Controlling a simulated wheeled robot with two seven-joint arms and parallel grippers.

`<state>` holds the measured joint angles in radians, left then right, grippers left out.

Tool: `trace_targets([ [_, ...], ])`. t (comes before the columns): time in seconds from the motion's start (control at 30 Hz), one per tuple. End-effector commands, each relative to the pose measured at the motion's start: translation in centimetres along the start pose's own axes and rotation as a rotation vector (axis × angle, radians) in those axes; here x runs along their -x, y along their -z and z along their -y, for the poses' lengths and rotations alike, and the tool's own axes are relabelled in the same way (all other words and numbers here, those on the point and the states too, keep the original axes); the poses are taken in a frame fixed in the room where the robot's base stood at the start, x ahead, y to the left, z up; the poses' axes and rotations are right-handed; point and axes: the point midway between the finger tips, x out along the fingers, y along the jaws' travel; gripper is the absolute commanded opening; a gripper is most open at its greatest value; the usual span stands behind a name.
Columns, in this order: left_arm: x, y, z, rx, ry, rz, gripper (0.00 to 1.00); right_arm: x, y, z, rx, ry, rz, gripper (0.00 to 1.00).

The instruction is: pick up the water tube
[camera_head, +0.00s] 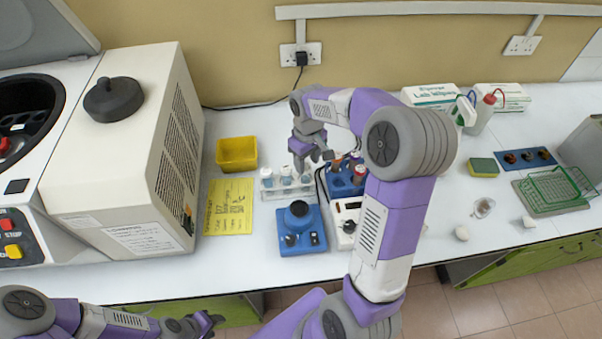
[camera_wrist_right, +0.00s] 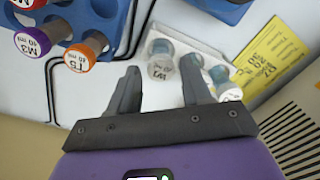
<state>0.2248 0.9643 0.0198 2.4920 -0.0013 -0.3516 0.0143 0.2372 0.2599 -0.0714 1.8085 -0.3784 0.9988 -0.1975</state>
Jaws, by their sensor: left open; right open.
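Several white-capped tubes (camera_head: 286,173) with blue-grey bodies stand in a clear rack (camera_head: 268,193) near the middle of the bench. In the right wrist view, one white-capped tube (camera_wrist_right: 160,68) shows dark lettering, not clearly readable, just beyond the gap between my fingers. Another tube (camera_wrist_right: 191,63) is close to the right finger, and a third (camera_wrist_right: 228,88) is further right. My right gripper (camera_head: 313,157) is open and empty, reaching over the rack from above; it also shows in the right wrist view (camera_wrist_right: 163,82). My left gripper (camera_head: 208,322) is low at the front left, away from the tubes.
A blue rack (camera_head: 342,187) with coloured-cap tubes stands close right of the clear rack. A blue mixer (camera_head: 300,240) is in front. A yellow box (camera_head: 237,154) and yellow note (camera_head: 229,207) lie left, beside a large centrifuge (camera_head: 120,150). My right arm hides part of the bench.

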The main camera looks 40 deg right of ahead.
Motion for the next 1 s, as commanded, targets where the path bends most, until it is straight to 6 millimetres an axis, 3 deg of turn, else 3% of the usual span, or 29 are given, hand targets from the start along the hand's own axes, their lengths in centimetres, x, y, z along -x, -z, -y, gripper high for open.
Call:
trace_targets([
  [0.33, -0.9, 0.1, 0.3, 0.0, 0.0, -0.001, 0.43, -5.0, 0.3, 0.1, -0.001, 0.002, 0.002, 0.48],
  [0.67, -0.9, 0.1, 0.3, 0.0, 0.0, -0.001, 0.43, -5.5, 0.4, 0.0, 0.0, 0.001, -0.001, 0.48],
  [0.93, -0.9, 0.1, 0.3, 0.0, 0.0, -0.001, 0.43, -5.5, 0.4, 0.0, 0.0, 0.001, -0.001, 0.07],
  [1.0, -0.9, 0.1, 0.3, 0.0, 0.0, -0.001, 0.43, -5.5, 0.4, 0.0, 0.0, 0.001, -0.001, 0.06],
])
